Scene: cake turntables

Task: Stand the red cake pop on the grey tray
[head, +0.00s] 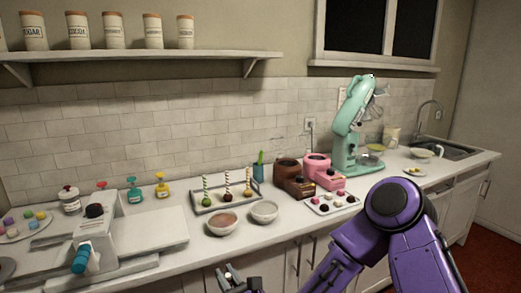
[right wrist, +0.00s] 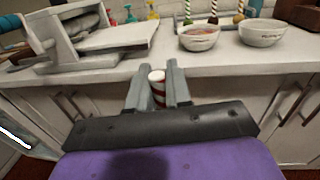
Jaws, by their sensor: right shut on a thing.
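The grey tray (head: 198,206) lies on the counter near the wall, with several cake pops standing on it, ball down and striped stick up. My right gripper (head: 240,279) is low at the bottom edge of the head view, in front of the counter. In the right wrist view the right gripper (right wrist: 158,88) is shut on a red-and-white striped stick with a white end, which I take as the red cake pop (right wrist: 158,77). Its ball is hidden behind the gripper. My left gripper is out of view.
Two bowls, one brown-filled (head: 221,223) and one white (head: 264,212), stand in front of the tray. A white press-like machine (head: 95,240) is at left. A tray of small sweets (head: 316,209) lies at right. The counter's front edge lies between gripper and tray.

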